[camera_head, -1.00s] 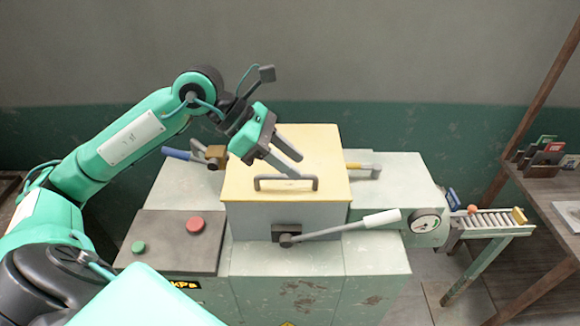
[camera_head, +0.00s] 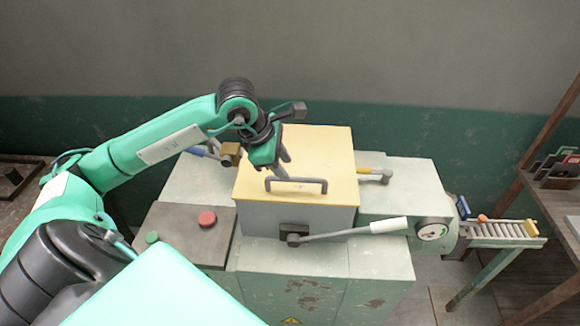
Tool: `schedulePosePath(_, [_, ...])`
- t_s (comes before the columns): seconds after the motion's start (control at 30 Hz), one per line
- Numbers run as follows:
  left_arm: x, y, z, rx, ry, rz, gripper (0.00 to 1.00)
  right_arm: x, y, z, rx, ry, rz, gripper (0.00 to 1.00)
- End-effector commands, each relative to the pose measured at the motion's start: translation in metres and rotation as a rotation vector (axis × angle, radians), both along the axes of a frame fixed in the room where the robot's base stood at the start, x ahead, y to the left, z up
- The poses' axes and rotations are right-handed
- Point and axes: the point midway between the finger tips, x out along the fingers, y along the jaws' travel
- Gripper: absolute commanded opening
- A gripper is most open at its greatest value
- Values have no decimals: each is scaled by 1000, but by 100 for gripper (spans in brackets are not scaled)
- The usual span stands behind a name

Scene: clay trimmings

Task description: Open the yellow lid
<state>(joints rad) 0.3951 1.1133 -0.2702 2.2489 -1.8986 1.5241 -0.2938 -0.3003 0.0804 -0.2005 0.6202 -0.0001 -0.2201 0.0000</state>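The yellow lid (camera_head: 325,155) lies flat and closed on top of a grey box (camera_head: 335,218) in the middle of the machine. A dark bar handle (camera_head: 297,181) stands along the lid's front edge. My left gripper (camera_head: 285,172) is over the lid, just behind the handle, with its fingers pointing down toward it. The fingers overlap in this view, so their gap is hard to judge. I cannot tell whether they touch the handle. My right gripper is not in view.
A lever with a white grip (camera_head: 388,225) sticks out right from the box front. A red button (camera_head: 207,219) and green button (camera_head: 152,237) sit on the left panel. A blue-handled lever (camera_head: 203,151) and yellow-handled lever (camera_head: 372,172) flank the box. A roller conveyor (camera_head: 500,230) extends right.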

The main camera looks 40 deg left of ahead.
Motion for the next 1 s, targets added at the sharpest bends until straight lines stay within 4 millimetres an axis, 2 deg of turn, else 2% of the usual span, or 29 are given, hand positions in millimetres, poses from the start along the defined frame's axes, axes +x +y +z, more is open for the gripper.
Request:
schedulePosePath(0.03, [3, -3, -6, -3, 5, 1, 36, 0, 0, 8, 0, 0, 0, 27])
schedulePosePath(0.3, [14, -9, -35, -2, 1, 0, 36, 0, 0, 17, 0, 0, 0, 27])
schedulePosePath(0.63, [15, -10, -39, 0, 0, 0, 36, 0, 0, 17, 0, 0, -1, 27])
schedulePosePath(0.67, [15, -10, -39, 0, 0, 0, 32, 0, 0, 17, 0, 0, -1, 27])
schedulePosePath(0.83, [15, -10, -39, 0, 0, 0, 0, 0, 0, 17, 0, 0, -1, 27])
schedulePosePath(1.0, [15, -10, -38, -1, -1, 0, 0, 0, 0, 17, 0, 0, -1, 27])
